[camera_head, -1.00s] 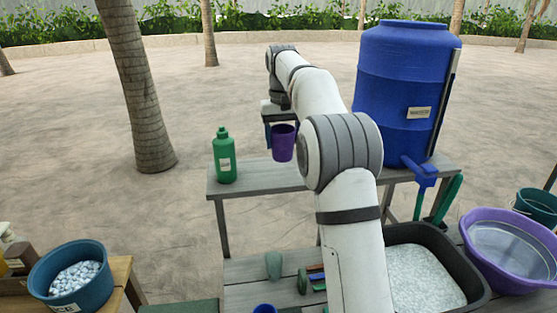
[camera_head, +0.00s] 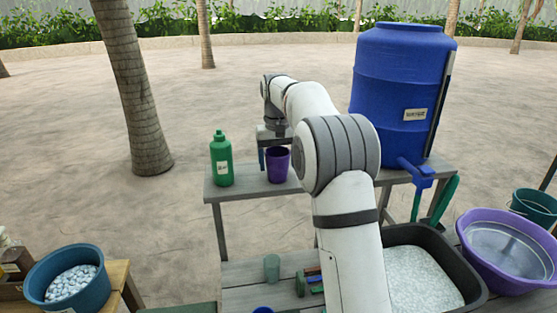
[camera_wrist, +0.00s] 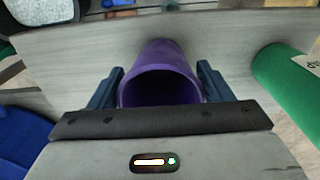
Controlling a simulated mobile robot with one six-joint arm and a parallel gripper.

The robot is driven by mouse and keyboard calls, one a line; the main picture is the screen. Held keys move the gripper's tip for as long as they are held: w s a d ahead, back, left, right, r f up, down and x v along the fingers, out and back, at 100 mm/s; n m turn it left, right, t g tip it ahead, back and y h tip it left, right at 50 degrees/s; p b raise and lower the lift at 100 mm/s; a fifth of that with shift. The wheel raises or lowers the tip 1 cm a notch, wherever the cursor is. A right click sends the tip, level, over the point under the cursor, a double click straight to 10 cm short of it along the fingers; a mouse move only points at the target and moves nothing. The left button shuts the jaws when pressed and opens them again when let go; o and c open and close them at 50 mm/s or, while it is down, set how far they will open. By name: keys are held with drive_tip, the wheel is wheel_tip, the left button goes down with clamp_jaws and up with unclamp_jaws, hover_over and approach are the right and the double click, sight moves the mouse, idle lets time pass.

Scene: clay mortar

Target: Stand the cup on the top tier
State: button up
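The purple cup (camera_head: 277,166) is upright at the top tier (camera_head: 240,187) of the grey wooden stand, between the green bottle and my arm. Its base appears at or just above the boards; I cannot tell whether it touches. My gripper (camera_head: 271,155) points down over it, with a blue finger along the cup's left side. In the wrist view, the cup (camera_wrist: 160,72) sits between both blue fingers of my gripper (camera_wrist: 160,80), which lie close against its sides. The gripper looks shut on the cup.
A green bottle (camera_head: 221,160) stands left of the cup. A big blue water barrel (camera_head: 395,90) with a tap stands to the right. Below are a green cup (camera_head: 271,267), a black tub (camera_head: 425,280) of white grains and a purple basin (camera_head: 500,245).

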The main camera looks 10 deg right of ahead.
drive_tip(key=shift+o, duration=1.1)
wheel_tip(320, 180, up, 12)
drive_tip(key=shift+r+p, duration=0.25)
drive_tip(key=shift+p, duration=0.15)
